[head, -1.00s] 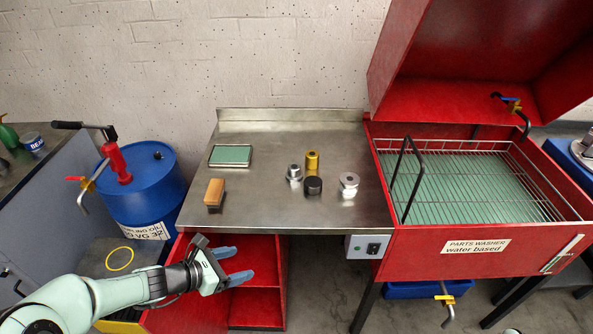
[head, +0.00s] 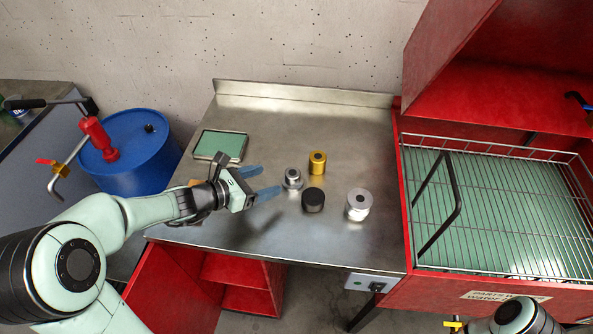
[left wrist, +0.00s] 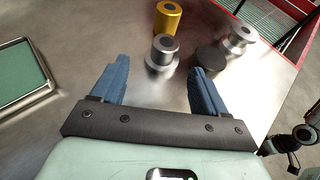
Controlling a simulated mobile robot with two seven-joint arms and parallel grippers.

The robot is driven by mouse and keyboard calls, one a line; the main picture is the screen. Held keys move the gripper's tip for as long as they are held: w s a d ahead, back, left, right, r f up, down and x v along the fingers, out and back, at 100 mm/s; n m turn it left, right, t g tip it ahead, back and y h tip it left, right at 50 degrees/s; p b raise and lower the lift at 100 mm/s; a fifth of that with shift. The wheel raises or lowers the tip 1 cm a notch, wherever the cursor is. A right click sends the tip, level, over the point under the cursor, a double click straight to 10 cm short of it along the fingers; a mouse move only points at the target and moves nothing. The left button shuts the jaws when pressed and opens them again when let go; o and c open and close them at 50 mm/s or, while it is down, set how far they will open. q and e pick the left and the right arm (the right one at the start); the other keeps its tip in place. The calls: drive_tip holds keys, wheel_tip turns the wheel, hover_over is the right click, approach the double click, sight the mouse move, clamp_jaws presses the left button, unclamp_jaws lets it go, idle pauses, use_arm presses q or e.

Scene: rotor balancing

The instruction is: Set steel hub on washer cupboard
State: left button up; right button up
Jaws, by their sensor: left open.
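A small silver flanged piece, which looks like the steel hub (head: 292,179), stands upright on the steel bench top. In the left wrist view the hub (left wrist: 163,52) sits just beyond and between my fingertips. My left gripper (head: 266,183) is open and empty, low over the bench, with its blue fingers pointing at the hub and apart from it. The open fingers also show in the left wrist view (left wrist: 160,78). A red cupboard (head: 240,270) with open shelves stands under the bench. The red parts washer (head: 480,292) stands at the right. My right gripper is not recognisable.
A gold cylinder (head: 317,162), a black cylinder (head: 313,201) and a larger silver cylinder (head: 358,205) stand close to the hub. A green-topped tray (head: 221,146) lies behind my left arm. A wire basket (head: 490,205) fills the washer. The bench's front right is clear.

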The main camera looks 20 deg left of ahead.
sight(291, 173)
use_arm(q)
drive_tip(key=x, duration=0.6)
drive_tip(key=shift+d+f, duration=0.1)
drive_tip(key=x, duration=0.5)
drive_tip(key=shift+d+r, duration=0.25)
drive_tip(key=shift+d, duration=0.15)
drive_tip(key=shift+r, duration=0.1)
drive_tip(key=c, duration=1.3)
